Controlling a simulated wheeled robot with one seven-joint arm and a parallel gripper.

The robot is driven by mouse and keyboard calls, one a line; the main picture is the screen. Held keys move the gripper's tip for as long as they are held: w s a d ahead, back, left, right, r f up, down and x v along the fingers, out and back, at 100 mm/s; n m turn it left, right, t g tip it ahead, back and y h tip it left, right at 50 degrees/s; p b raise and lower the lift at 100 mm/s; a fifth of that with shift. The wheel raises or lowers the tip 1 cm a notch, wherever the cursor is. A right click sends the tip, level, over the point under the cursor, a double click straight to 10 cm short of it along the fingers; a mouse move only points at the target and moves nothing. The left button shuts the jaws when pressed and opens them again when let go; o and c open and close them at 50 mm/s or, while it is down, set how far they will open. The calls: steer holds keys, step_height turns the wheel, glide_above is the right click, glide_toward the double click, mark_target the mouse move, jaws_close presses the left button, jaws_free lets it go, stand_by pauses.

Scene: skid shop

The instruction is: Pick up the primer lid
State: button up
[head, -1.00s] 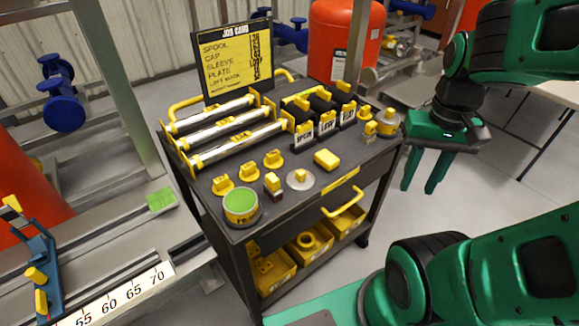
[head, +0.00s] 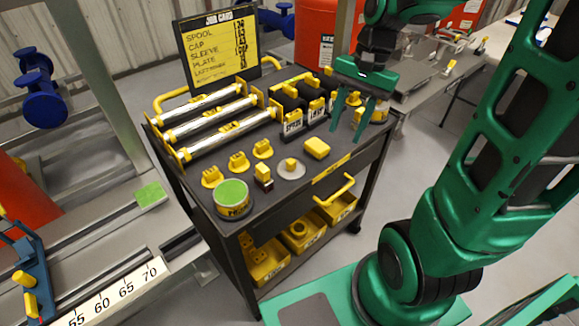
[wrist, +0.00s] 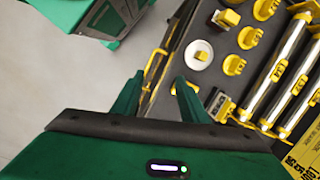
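The primer lid, seemingly the pale round disc with a yellow knob (head: 291,168), lies flat on the dark cart top near its front edge. It also shows in the wrist view (wrist: 199,52). The green-topped can (head: 232,199), its label partly readable as primer, stands to its left. My gripper (head: 347,133) is open and empty, fingers pointing down over the right part of the cart, to the right of the lid and apart from it. In the wrist view my gripper (wrist: 158,80) has its fingers spread near the cart edge, with the lid beyond them to the upper right.
A small yellow-topped block (head: 263,178) stands close left of the lid, and a yellow block (head: 316,148) to its right. Several yellow caps (head: 239,162) sit behind. A yellow handle (head: 334,189) juts from the cart front.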

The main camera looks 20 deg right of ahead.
steer(key=w+a+f+m+g+y, duration=0.1)
steer(key=w+a+f+m+y, duration=0.15)
steer(key=w+a, duration=0.5)
glide_above(292, 160)
steer(key=w+d, duration=0.1)
steer(key=d, duration=0.1)
steer(key=shift+m, duration=0.45)
steer(key=f, duration=0.6)
steer(key=shift+d, duration=0.2)
steer(key=shift+h, duration=0.25)
steer(key=shift+x, duration=2.5)
steer(key=shift+s+a+r, duration=0.1)
steer(key=shift+s, duration=0.05)
jaws_close()
